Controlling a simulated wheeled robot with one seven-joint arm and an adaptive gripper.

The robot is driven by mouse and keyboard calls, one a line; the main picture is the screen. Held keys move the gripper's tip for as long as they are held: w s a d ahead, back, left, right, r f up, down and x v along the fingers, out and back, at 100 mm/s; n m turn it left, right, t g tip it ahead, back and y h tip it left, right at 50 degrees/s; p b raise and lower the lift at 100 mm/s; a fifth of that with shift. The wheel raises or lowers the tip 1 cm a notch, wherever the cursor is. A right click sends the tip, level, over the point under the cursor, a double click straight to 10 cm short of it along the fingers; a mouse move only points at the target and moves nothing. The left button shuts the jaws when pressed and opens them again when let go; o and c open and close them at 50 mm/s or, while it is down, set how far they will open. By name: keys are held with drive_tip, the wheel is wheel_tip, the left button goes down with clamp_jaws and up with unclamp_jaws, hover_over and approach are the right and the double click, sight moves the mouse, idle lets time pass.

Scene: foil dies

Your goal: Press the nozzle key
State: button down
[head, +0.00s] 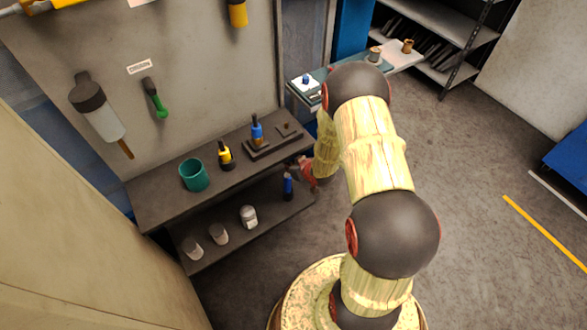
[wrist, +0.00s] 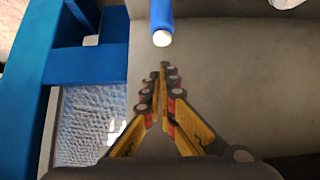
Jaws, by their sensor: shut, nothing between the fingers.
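A blue cylinder (wrist: 161,15) with a rounded white tip (wrist: 162,38) enters the wrist view from the top edge. In the head view a slim blue item (head: 288,186) stands at the right end of the lower shelf and seems to be the same thing. I cannot tell for sure which part is the nozzle key. My gripper (wrist: 162,68) is shut and empty, its fingertips just below the white tip in the picture with a small gap between. In the head view my gripper (head: 293,171) is at the shelf's right end, partly hidden by my arm.
The upper shelf (head: 150,208) holds a teal cup (head: 194,175), a yellow-and-black bottle (head: 225,155) and a blue bottle (head: 257,130) on a dark block. Several pale containers stand on the lower shelf (head: 268,222). A blue frame (wrist: 88,65) is left in the wrist view.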

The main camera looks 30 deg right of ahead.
sight(287, 175)
drive_tip(key=shift+f+b, duration=0.45)
drive_tip(key=shift+f, duration=1.05)
